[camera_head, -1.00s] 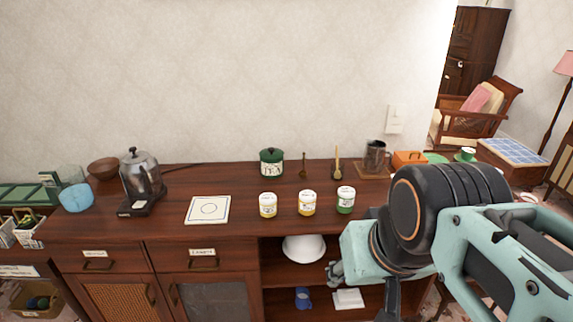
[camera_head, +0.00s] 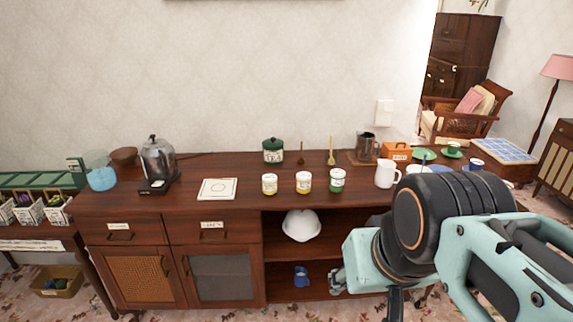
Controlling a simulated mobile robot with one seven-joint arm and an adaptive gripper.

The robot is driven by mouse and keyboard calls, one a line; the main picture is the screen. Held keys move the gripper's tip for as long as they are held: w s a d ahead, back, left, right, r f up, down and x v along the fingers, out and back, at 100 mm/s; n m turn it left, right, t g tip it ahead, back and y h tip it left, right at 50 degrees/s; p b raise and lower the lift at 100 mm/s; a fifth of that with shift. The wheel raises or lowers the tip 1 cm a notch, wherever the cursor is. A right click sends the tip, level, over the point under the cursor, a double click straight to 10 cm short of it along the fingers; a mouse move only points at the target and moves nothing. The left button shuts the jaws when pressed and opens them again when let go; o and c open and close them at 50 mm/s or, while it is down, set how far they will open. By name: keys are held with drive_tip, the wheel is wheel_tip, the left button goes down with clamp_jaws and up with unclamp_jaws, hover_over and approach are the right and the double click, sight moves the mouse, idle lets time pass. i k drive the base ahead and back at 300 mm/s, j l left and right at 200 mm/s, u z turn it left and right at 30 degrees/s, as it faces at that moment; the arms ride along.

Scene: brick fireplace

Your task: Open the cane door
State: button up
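The cane door (camera_head: 136,277) is the lower left door of the wooden sideboard, with a woven panel in a dark frame. It is shut. Its handle (camera_head: 163,266) is upright near the door's right edge.
A grey-panelled door (camera_head: 220,277) adjoins the cane door, with its own handle (camera_head: 186,265). Two drawers sit above. The open shelves hold a white bowl (camera_head: 301,225) and a blue mug (camera_head: 301,276). A kettle (camera_head: 158,162) and jars stand on top. A basket (camera_head: 58,281) lies left.

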sight(133, 275)
drive_tip(key=u, duration=1.35)
drive_tip(key=i+l+u, duration=0.1)
drive_tip(key=i, duration=0.4)
drive_tip(key=i+l+u, duration=0.15)
drive_tip(key=i, duration=0.35)
drive_tip(key=i+l+u, duration=0.1)
drive_tip(key=i, duration=0.4)
